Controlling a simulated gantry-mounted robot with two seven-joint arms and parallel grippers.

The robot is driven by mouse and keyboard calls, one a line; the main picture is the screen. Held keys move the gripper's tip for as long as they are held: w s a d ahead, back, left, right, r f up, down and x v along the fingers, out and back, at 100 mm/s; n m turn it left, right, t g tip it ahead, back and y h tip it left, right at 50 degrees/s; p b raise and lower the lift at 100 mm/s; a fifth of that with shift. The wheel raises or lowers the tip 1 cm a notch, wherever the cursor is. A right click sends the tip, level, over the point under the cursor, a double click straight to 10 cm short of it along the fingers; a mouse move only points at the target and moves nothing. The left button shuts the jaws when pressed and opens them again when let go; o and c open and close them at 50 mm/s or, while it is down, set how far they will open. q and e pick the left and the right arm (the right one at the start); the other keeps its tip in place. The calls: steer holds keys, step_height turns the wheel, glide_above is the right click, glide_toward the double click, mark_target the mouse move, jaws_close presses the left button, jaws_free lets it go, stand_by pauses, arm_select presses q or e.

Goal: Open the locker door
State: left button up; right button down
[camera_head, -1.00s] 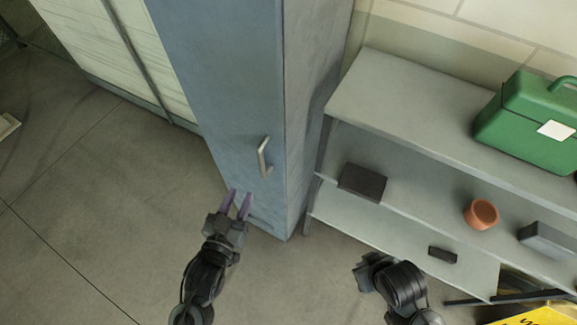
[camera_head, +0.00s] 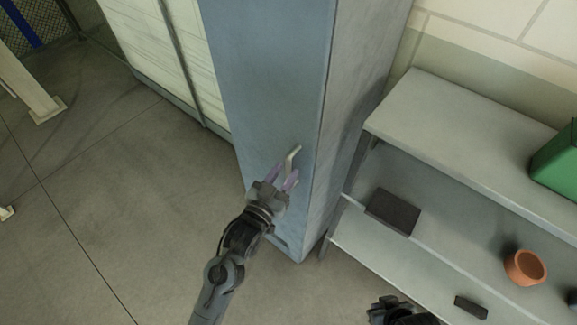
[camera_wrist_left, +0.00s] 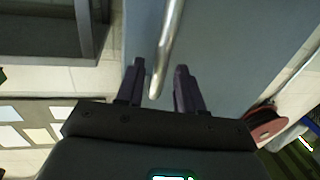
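The tall blue-grey locker door (camera_head: 270,80) is shut in the head view. Its metal bar handle (camera_head: 294,156) stands low, near the door's right edge. My left gripper (camera_head: 281,175) is at the handle with its two purple fingers apart. In the left wrist view the handle (camera_wrist_left: 168,45) runs down between the open fingers (camera_wrist_left: 160,72), with gaps on both sides. The fingers partly hide the handle's lower end in the head view. My right gripper (camera_head: 392,310) shows only in part at the bottom edge, and its fingers cannot be made out.
A grey shelf unit (camera_head: 440,110) stands right of the locker, with a dark flat box (camera_head: 393,212), an orange pot (camera_head: 525,267) and a green case (camera_head: 560,165). A pale slatted unit (camera_head: 140,45) is left of the locker.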

arm_select(q)
steer(key=shift+x, duration=1.4)
jaws_close()
